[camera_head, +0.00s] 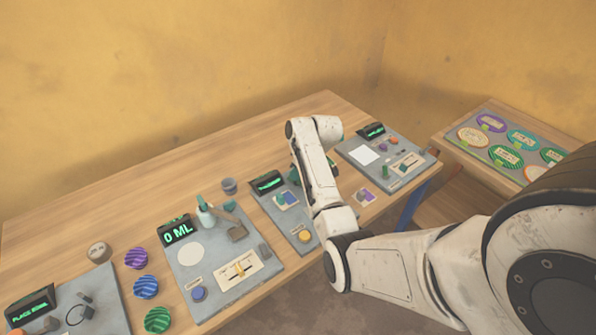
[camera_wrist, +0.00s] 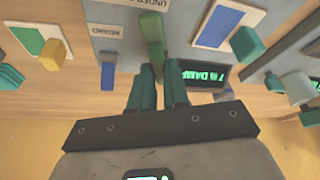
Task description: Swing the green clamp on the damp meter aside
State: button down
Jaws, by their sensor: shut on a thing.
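The green clamp (camera_wrist: 152,38) is an upright-looking bar on the board, directly beyond my fingertips. My gripper (camera_wrist: 158,72) is shut on the green clamp, with one teal finger on each side of its lower end. In the head view my arm hides the clamp and most of the gripper; how far the clamp has turned cannot be told.
The "0 ML" board (camera_head: 208,262) with a bottle (camera_head: 205,214) lies left of the meter. Another board (camera_head: 385,158) lies right. Bare table lies behind the boards.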

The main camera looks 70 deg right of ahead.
jog(key=c, duration=1.1)
grip_release()
jog(key=b+v, duration=0.1)
jog(key=v, duration=0.9)
jog(key=shift+s+a+r, duration=0.1)
jog(key=shift+s+r, duration=0.05)
jog(key=shift+r, duration=0.2)
